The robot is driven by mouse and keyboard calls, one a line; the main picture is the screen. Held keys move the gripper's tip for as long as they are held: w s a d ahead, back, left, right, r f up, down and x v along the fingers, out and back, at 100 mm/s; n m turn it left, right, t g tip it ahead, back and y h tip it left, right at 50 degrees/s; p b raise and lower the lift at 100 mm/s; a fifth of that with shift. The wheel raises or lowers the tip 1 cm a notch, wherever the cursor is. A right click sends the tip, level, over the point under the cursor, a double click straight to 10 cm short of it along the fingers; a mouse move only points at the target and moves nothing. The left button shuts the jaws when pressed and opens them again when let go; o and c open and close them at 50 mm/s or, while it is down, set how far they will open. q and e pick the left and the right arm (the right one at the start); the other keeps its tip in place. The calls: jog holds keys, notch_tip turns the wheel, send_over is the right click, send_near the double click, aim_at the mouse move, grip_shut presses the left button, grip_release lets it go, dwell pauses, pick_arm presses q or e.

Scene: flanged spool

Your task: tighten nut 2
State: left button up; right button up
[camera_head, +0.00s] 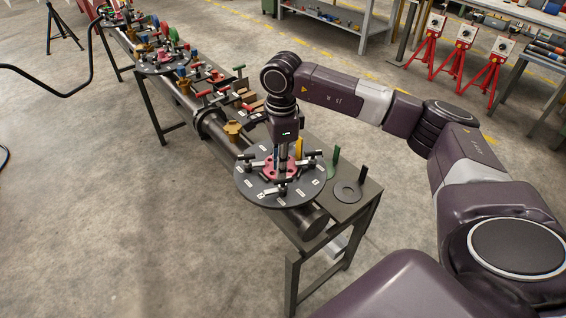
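A red flange (270,169) sits in the middle of a dark round plate (258,190) at the near end of the long bench. Several dark clamps or T-handles stand around the flange on this plate. My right gripper (283,153) points straight down over the red flange. Its fingertips overlap the flange in the picture, and I cannot tell whether they touch it or hold a nut. The arm and gripper hide part of the flange. Nut 2 is too small to pick out. My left gripper is not in view.
The bench (340,214) carries a grey pipe (216,127) with several coloured fittings. Red tripods (462,58) stand at the back right.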

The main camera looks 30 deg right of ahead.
aim_at(283, 183)
jog(key=shift+d+f, duration=0.15)
jog(key=shift+d, duration=0.35)
notch_tip(283, 183, down, 7)
jog(key=b, duration=0.4)
jog(key=shift+r+m+p, duration=0.35)
jog(key=shift+m, duration=0.05)
jog(key=m+p, duration=0.3)
jog(key=m, duration=0.2)
jog(key=shift+r+m, duration=0.1)
jog(key=shift+m, duration=0.3)
jog(key=m+p, duration=0.3)
jog(key=m, duration=0.3)
jog(key=shift+p, duration=0.3)
jog(key=shift+m, duration=1.5)
jog(key=m+p, duration=0.1)
jog(key=m, duration=0.5)
jog(key=shift+f+m, duration=0.2)
jog(key=shift+m, duration=0.2)
jog(key=shift+f+n+b, duration=0.15)
jog(key=shift+n+b, duration=0.45)
jog(key=shift+n, duration=0.6)
notch_tip(283, 183, up, 6)
jog(key=p, duration=0.4)
jog(key=shift+r+p, duration=0.3)
jog(key=shift+r, duration=0.35)
